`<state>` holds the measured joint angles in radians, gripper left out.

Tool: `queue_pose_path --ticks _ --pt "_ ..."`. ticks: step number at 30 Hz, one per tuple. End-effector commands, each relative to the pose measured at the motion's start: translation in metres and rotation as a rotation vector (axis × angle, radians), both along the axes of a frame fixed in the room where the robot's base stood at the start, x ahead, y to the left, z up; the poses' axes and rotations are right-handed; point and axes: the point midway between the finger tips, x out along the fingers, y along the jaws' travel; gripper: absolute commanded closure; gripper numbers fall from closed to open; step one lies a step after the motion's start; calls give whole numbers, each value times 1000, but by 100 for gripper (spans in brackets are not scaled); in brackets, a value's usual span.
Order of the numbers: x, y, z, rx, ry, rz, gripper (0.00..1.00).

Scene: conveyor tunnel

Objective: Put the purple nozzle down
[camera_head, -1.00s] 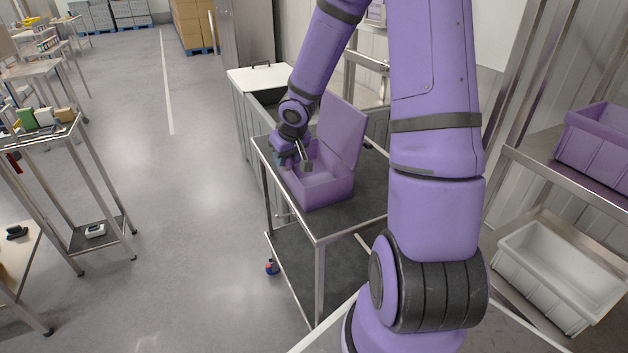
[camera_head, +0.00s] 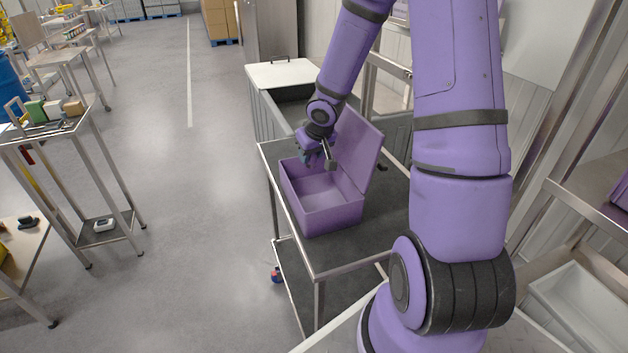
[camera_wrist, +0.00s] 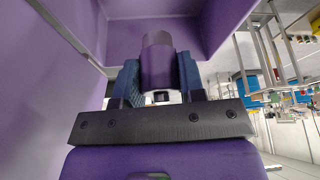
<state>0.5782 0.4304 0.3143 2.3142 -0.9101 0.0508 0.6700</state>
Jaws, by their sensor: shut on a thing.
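The purple nozzle (camera_wrist: 158,68), with a grey end, is held between the two blue fingers of my gripper (camera_wrist: 160,85) in the wrist view. In the head view my gripper (camera_head: 318,158) is over the back left part of an open purple box (camera_head: 325,218). The nozzle cannot be made out clearly in the head view. The box's lid (camera_head: 362,150) stands up at its right rear. The visible box floor looks empty. In the wrist view a purple box wall (camera_wrist: 215,25) lies close beyond the nozzle.
The box stands on a metal trolley (camera_head: 378,240) with a dark top, bare in front and to the right. A grey bin (camera_head: 268,115) with a white lid is behind. A side table (camera_head: 70,130) stands left across clear floor.

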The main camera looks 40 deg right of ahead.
Motion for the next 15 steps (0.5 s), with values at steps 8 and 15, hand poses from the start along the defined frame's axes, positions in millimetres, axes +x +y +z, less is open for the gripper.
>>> queue_pose_path --ticks 8,15 --pt "0 1 -22 1 4 4 100" --pt "0 1 -38 -1 2 2 100"
